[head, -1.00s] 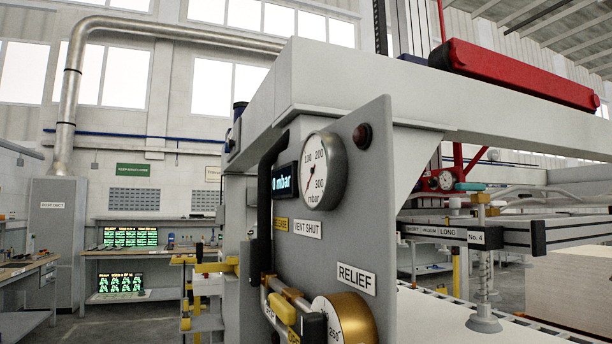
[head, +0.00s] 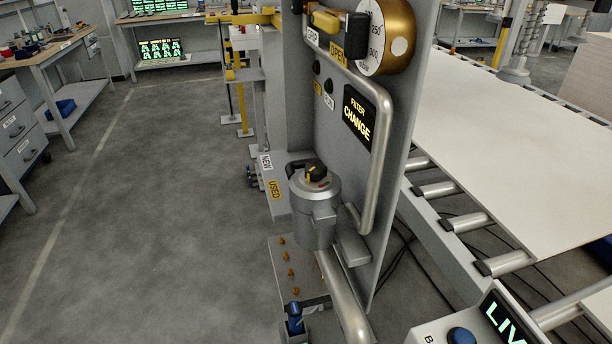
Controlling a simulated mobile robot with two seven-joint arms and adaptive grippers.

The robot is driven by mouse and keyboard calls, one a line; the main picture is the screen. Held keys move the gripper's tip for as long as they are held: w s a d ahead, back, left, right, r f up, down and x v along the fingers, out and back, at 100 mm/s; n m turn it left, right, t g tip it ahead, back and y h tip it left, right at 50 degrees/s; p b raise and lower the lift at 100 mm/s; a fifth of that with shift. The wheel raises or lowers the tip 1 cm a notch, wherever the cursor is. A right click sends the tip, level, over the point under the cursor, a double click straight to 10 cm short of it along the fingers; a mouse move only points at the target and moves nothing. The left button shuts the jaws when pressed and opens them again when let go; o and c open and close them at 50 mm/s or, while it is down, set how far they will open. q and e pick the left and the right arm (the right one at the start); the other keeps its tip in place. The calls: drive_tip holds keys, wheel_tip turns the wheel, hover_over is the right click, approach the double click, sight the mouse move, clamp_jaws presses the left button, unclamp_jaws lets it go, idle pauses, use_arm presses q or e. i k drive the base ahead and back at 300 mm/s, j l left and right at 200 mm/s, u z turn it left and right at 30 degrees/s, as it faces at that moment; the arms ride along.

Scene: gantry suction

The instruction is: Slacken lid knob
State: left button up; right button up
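The lid knob (head: 315,168) is a small black knob with a yellow mark on top of a grey metal filter canister (head: 315,212). The canister is mounted at the lower part of the grey panel, near the middle of the head view. Small red and green marks show on the lid beside the knob. The lid looks seated on the canister. Neither of my grippers shows in the head view.
A display reading FILTER CHANGE (head: 357,116) sits above the canister. A silver pipe (head: 380,165) runs close beside it. A ledge labelled NEW and USED (head: 272,190) is at its left. A roller conveyor (head: 465,222) stands right. The floor (head: 150,220) at left is clear.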

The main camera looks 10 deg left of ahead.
sight(315, 171)
drive_tip(key=k+z, duration=0.25)
drive_tip(key=z, duration=0.2)
drive_tip(key=k+l+z, duration=0.1)
drive_tip(key=z, duration=0.3)
drive_tip(key=j+z, duration=0.45)
drive_tip(key=j, duration=0.25)
drive_tip(key=j+z, duration=0.45)
drive_tip(key=j, duration=0.85)
drive_tip(key=k+j, duration=0.15)
drive_tip(key=j, duration=0.95)
drive_tip(key=k, duration=0.05)
